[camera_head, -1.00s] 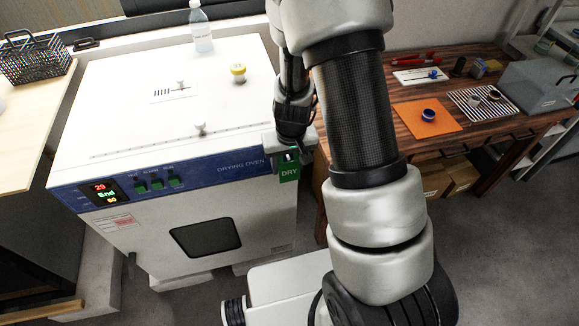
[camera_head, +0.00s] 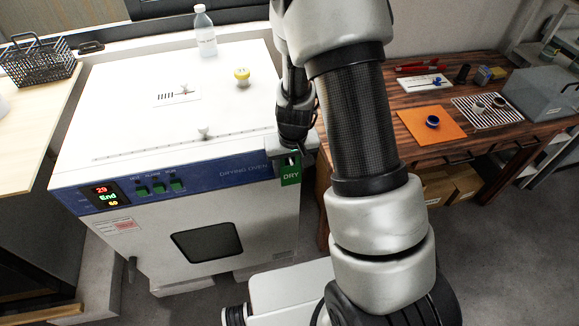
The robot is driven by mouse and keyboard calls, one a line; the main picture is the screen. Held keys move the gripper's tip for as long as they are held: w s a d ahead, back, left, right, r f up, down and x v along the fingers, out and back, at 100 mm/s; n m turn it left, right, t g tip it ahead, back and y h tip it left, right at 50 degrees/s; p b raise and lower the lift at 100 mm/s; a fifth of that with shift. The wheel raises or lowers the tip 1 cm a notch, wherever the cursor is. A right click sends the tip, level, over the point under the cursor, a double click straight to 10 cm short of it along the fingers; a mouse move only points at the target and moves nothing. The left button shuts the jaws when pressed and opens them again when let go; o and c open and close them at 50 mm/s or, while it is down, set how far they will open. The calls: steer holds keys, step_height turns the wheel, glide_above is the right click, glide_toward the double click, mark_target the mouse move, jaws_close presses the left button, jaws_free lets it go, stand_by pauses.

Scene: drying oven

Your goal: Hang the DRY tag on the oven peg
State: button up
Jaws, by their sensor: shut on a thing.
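The green DRY tag (camera_head: 290,176) hangs upright at the right front corner of the white drying oven (camera_head: 120,83). My gripper (camera_head: 291,156) is at the tag's upper end and is shut on it. The fingertips are small and partly hidden by the wrist. The oven peg cannot be made out; the gripper and arm cover that corner. Whether the tag touches the oven cannot be told. The oven's blue front panel (camera_head: 225,172) shows a lit display reading 29, End and 60.
A wire basket (camera_head: 38,68) is on the left bench. The wooden table (camera_head: 400,95) at right bears an orange mat (camera_head: 410,120) and a striped mat (camera_head: 470,117). My arm blocks the middle.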

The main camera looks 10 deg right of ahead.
steer(key=o, duration=1.1)
steer(key=shift+r, duration=0.1)
steer(key=s+r+p, duration=0.1)
steer(key=r, duration=0.4)
steer(key=s+r+p, duration=0.1)
steer(key=r, duration=0.5)
steer(key=s+r+p, duration=0.1)
steer(key=r, duration=0.5)
steer(key=shift+s, duration=0.15)
steer(key=s+r+t+p, duration=0.1)
steer(key=s+r, duration=0.4)
steer(key=r, duration=0.2)
steer(key=s+r+t+p, duration=0.1)
steer(key=s+r+p, duration=0.1)
steer(key=s+r, duration=0.4)
steer(key=s+r+t+p, duration=0.1)
steer(key=s+r, duration=0.4)
steer(key=r, duration=0.5)
steer(key=shift+s+p, duration=0.2)
steer(key=shift+p, duration=0.25)
